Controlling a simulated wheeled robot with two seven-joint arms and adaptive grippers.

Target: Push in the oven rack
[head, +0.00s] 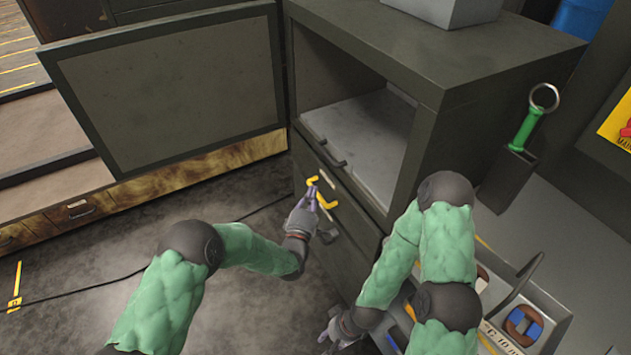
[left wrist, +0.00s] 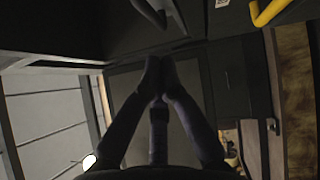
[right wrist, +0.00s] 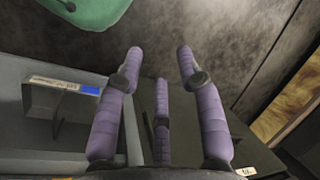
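The oven is a dark box with an open compartment. A flat grey surface (head: 365,130), which looks like the rack, lies inside it at the bottom of the opening. A dark handle (head: 328,155) is on the front just below. The oven door (head: 175,90) stands wide open to the left. My left gripper (head: 312,192) is in front of the lower front, beside a yellow handle (head: 322,196); I cannot tell if they touch. In the left wrist view its fingertips (left wrist: 160,65) meet with nothing seen between them. My right gripper (head: 332,332) is low; its fingers (right wrist: 160,65) are spread and empty.
A grey tray (head: 560,312) with several parts stands at the lower right. A green-handled tool (head: 527,130) hangs on the oven's right side. A grey box (head: 445,10) sits on top. Dark floor (head: 90,250) with a cable is clear at left.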

